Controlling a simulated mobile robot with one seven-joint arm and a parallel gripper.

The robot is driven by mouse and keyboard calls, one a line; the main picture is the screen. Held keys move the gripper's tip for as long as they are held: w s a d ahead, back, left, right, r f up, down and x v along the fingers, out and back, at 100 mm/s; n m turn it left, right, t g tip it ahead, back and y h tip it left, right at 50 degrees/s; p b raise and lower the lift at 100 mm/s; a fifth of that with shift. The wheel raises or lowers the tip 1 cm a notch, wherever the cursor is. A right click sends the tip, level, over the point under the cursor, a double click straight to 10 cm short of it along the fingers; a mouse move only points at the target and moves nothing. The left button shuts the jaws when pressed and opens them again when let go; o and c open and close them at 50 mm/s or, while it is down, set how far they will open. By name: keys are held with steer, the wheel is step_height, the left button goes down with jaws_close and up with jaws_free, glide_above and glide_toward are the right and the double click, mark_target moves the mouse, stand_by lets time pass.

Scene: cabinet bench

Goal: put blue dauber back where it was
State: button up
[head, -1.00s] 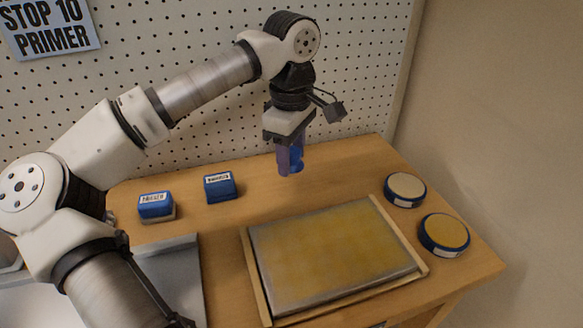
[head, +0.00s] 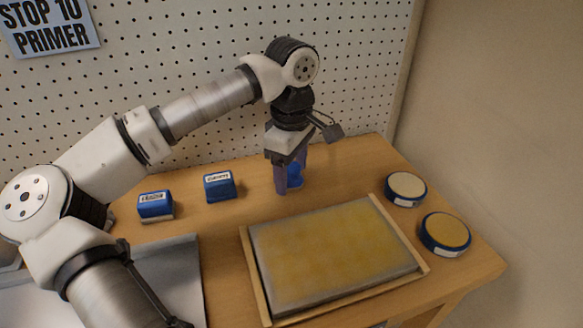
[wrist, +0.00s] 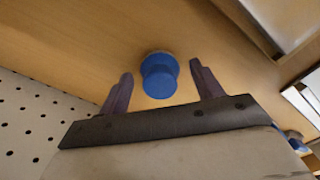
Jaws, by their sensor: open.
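The blue dauber (head: 297,178) stands on the wooden bench behind the framed yellow pad, near the pegboard. My gripper (head: 291,180) is over it with the fingers down on either side, and the near finger hides part of it. In the wrist view the dauber (wrist: 159,76) shows its round blue top between the two spread fingers of my gripper (wrist: 161,71), with gaps on both sides. The gripper is open and the dauber appears upright.
Two blue labelled blocks (head: 219,187) (head: 155,206) sit to the left. The framed yellow pad (head: 335,255) lies in front. Two round blue-rimmed pads (head: 405,188) (head: 445,233) are at the right. The pegboard (head: 200,80) rises behind. Grey sheet metal (head: 180,270) lies at front left.

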mark_target(291, 166)
step_height(291, 166, up, 12)
steer(key=shift+r+p, duration=0.15)
steer(key=shift+p, duration=0.2)
stand_by(0.5)
